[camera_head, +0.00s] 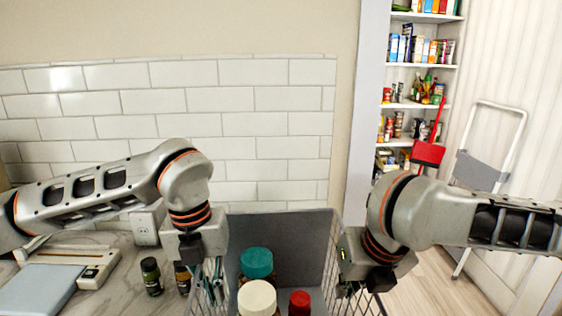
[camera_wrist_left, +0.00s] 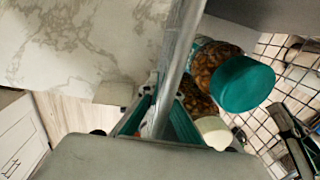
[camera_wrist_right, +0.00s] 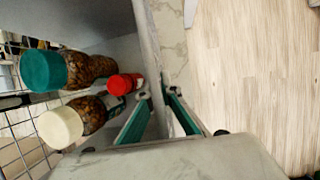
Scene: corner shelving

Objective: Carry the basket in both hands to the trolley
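The basket (camera_head: 300,232) is at the bottom middle of the head view, with a grey back panel and wire sides. Jars with a teal lid (camera_head: 256,263), a cream lid (camera_head: 257,297) and a red lid (camera_head: 300,301) are in it. My left gripper (camera_head: 213,285) is at its left rim; in the left wrist view the metal rim (camera_wrist_left: 176,75) runs between the fingers, which look closed on it. My right gripper (camera_head: 352,288) is at the right rim; its fingers flank the rim (camera_wrist_right: 157,70) closely in the right wrist view. No trolley shows.
A marble counter (camera_head: 120,297) lies at left with a dark bottle (camera_head: 151,276) and a white scale-like device (camera_head: 98,270). A tiled wall is behind. At right are stocked shelves (camera_head: 420,66), a step ladder (camera_head: 483,170), a red dustpan (camera_head: 428,153) and clear wooden floor (camera_wrist_right: 255,90).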

